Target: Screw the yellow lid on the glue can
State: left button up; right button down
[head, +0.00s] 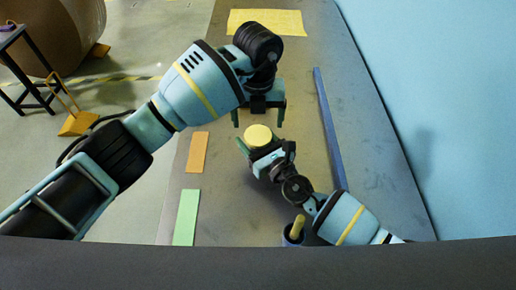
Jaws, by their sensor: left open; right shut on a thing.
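The yellow lid (259,135) shows from above as a round yellow disc near the middle of the table. My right gripper (262,148) comes in from the lower right and is shut around the glue can, directly at the lid. The can's body is mostly hidden under the lid and behind the gripper. I cannot tell whether the lid is seated tightly or straight. My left gripper (258,119) is open just beyond the lid in the picture, its two green fingers pointing down and apart, with nothing between them.
A dark blue cup (286,240) with a yellow stick stands at the near edge. An orange strip (197,152) and a green strip (186,217) lie at left. A yellow sheet (285,20) lies at the far end. A long blue bar (328,130) runs along the right.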

aim_at(258, 135)
pick_arm(q)
jog(key=shift+c, duration=1.1)
jog(key=shift+r, duration=0.2)
jog(key=shift+c, duration=0.4)
jog(key=shift+w+r, duration=0.1)
jog(key=shift+r, duration=1.4)
jog(key=shift+f, duration=4)
